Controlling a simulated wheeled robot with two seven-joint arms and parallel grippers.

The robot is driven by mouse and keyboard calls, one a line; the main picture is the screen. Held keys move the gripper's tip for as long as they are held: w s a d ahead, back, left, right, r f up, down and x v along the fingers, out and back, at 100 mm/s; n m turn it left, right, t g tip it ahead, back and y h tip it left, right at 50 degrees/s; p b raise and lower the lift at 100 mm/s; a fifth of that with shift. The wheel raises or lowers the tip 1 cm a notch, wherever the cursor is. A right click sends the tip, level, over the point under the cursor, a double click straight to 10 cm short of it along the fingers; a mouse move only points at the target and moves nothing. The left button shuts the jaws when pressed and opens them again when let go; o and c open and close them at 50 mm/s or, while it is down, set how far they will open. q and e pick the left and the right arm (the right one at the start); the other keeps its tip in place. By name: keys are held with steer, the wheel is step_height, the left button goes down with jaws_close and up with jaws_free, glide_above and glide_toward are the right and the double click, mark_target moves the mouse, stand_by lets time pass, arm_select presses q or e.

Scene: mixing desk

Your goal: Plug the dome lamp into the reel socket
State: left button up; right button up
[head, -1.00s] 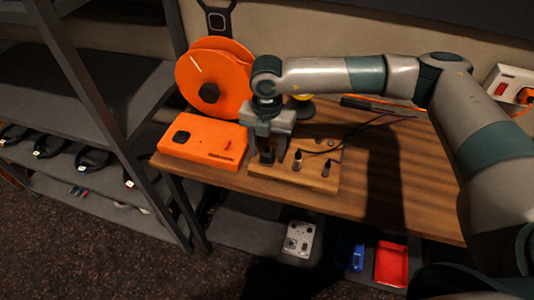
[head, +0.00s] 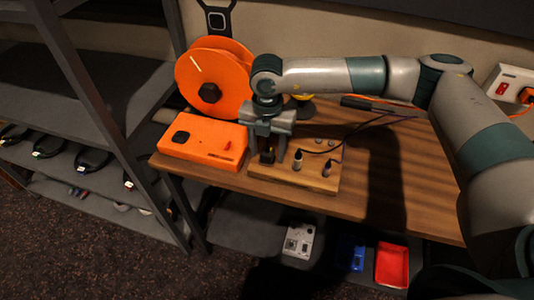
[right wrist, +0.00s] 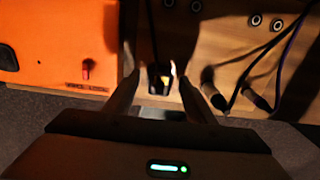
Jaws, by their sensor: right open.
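The orange cable reel (head: 210,80) stands at the back left of the desk. In front of it is an orange box with a dark round socket (head: 181,136). A wooden block (head: 310,178) beside the box holds several dark plugs. My right gripper (head: 268,153) is open over the block's left end. In the right wrist view a dark plug with a yellowish part (right wrist: 159,80) stands between its open fingers. A yellow-topped object with a dark base (head: 303,106), perhaps the dome lamp, is mostly hidden behind my right arm. My left gripper is out of view.
A white power strip with a red switch (head: 503,88) is at the back right. A shelf rack (head: 100,100) stands left of the desk. Bare wood (head: 400,190) lies right of the block.

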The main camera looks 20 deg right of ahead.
mark_target(267, 151)
steer(key=shift+b, duration=0.3)
jaws_close()
stand_by(0.3)
steer(key=shift+r, duration=0.15)
steer(key=shift+r+p, duration=0.95)
steer(key=shift+r, duration=1.9)
